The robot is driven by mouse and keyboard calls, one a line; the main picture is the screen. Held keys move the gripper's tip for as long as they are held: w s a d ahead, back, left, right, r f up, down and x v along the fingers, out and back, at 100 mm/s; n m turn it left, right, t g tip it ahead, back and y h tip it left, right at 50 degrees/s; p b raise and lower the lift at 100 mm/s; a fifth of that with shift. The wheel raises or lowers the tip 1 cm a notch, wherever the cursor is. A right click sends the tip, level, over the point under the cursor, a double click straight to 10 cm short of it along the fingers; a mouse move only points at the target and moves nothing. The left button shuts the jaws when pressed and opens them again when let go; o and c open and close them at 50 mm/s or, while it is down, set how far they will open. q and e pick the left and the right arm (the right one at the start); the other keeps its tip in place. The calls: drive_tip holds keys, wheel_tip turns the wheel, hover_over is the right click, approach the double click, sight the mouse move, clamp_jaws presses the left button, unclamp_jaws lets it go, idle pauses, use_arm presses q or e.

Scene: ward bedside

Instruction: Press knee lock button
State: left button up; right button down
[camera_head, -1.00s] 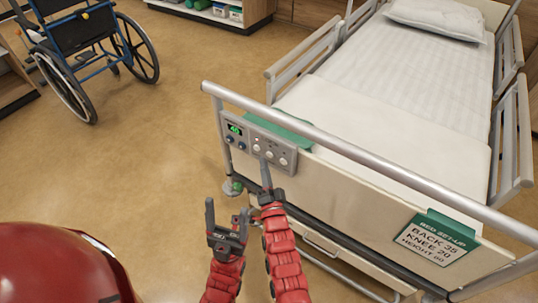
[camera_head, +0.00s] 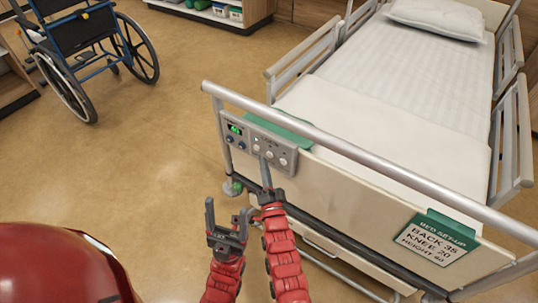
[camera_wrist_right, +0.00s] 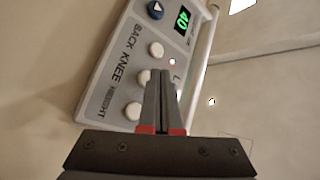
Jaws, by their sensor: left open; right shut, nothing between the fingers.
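The grey control panel (camera_head: 258,144) is mounted on the bed's footboard, with a green display (camera_head: 235,129), blue buttons and white round buttons. In the right wrist view the panel (camera_wrist_right: 112,62) carries the labels BACK, KNEE and HEIGHT, the display (camera_wrist_right: 181,19) reads about 40, and a small reddish light (camera_wrist_right: 172,62) shows. The white middle button (camera_wrist_right: 144,78) is beside KNEE. My right gripper (camera_head: 264,161) is shut and empty, its tips over the panel's button area; the fingers hide part of the panel, and contact cannot be told. My left gripper (camera_head: 227,211) is open and empty, left of it.
A metal rail (camera_head: 350,152) runs along the top of the footboard, just above the panel. A bed set-up card (camera_head: 437,240) listing BACK, KNEE and HEIGHT values hangs at the right. A wheelchair (camera_head: 92,50) stands at the far left. The floor between is clear.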

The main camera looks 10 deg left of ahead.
idle(0.6)
drive_tip(key=shift+w+d, duration=0.15)
drive_tip(key=shift+w, duration=0.25)
drive_tip(key=shift+w+d, duration=0.15)
drive_tip(key=shift+w, duration=0.2)
idle(0.6)
drive_tip(key=shift+s+a+p, duration=0.3)
drive_tip(key=shift+s+p, duration=0.05)
drive_tip(key=shift+s, duration=0.45)
drive_tip(key=shift+s, duration=0.1)
drive_tip(key=shift+s+a+p, duration=0.25)
drive_tip(key=shift+s+a, duration=0.05)
drive_tip(key=shift+s, duration=0.45)
drive_tip(key=shift+s+a+p, duration=0.2)
drive_tip(key=shift+s+a, duration=0.05)
drive_tip(key=shift+s, duration=0.5)
drive_tip(key=shift+s+a+p, duration=0.25)
drive_tip(key=shift+s+a, duration=0.05)
drive_tip(key=shift+s, duration=0.45)
